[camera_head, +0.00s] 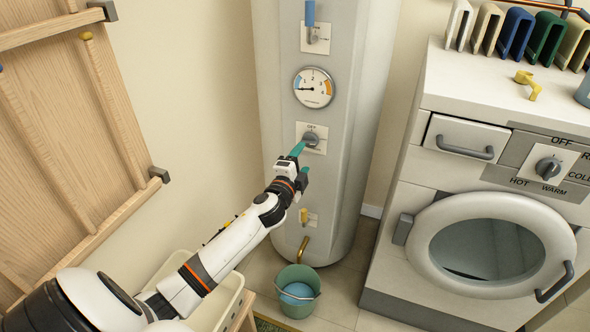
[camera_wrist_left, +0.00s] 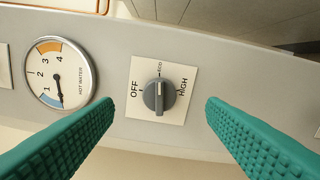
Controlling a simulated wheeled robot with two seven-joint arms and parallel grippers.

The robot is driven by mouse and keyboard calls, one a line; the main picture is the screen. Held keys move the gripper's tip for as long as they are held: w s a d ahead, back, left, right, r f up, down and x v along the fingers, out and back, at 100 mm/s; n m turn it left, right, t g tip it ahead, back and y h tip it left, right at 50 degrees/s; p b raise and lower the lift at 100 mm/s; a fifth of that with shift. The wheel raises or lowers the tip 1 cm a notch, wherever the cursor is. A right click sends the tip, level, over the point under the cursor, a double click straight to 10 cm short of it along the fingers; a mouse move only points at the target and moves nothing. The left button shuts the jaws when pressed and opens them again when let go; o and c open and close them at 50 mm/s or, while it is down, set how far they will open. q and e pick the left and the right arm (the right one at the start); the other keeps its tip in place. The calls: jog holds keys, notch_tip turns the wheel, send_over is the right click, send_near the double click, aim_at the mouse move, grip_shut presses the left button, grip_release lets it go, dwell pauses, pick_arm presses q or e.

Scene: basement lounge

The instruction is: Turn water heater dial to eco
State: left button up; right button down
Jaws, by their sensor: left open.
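The water heater (camera_head: 275,100) is a tall pale cylinder in the head view. Its grey dial (camera_head: 311,139) sits on a white plate below the round gauge. In the left wrist view the dial (camera_wrist_left: 159,95) stands between the labels OFF on the left, ECO at the top and HIGH on the right. Its ridge runs up and down in the picture, in line with the ECO mark. My left gripper (camera_head: 301,161) is open in front of the plate. Its teal fingers (camera_wrist_left: 158,108) lie either side of the dial, apart from it. My right gripper is out of view.
The hot-water gauge (camera_head: 313,88) is above the dial, and a blue-handled valve (camera_head: 310,20) is higher. A green bucket (camera_head: 298,291) stands below the heater's tap. A washing machine (camera_head: 480,190) stands to the right; a wooden rack (camera_head: 70,130) is at left.

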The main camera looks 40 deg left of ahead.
pick_arm(q)
jog(key=shift+v, duration=2.2)
jog(key=s+d+f+n+g+h+p, duration=0.1)
jog(key=s+f+n+g, duration=0.3)
jog(key=f, duration=0.8)
jog(key=s+d+f+g+p, duration=0.1)
jog(key=s+d+f+g, duration=0.1)
jog(key=s+f, duration=0.65)
jog(key=s+d+f+n+g+h, duration=0.1)
jog(key=s+f+n+g, duration=0.15)
jog(key=f, duration=1.25)
jog(key=s+d+f+n+g, duration=0.1)
jog(key=s+f, duration=0.4)
jog(key=s, duration=0.6)
jog(key=s+d+f+n+g+h+p, duration=0.1)
jog(key=s+d+f+g, duration=0.3)
jog(key=s, duration=0.8)
jog(key=s+d+f+n+g+h+p, duration=0.1)
jog(key=s+d+f+n+g, duration=0.1)
jog(key=s+d+f, duration=0.4)
jog(key=s+g, duration=0.1)
jog(key=s, duration=0.4)
jog(key=shift+s+f, duration=0.2)
jog(key=shift+f, duration=0.2)
jog(key=shift+n, duration=0.25)
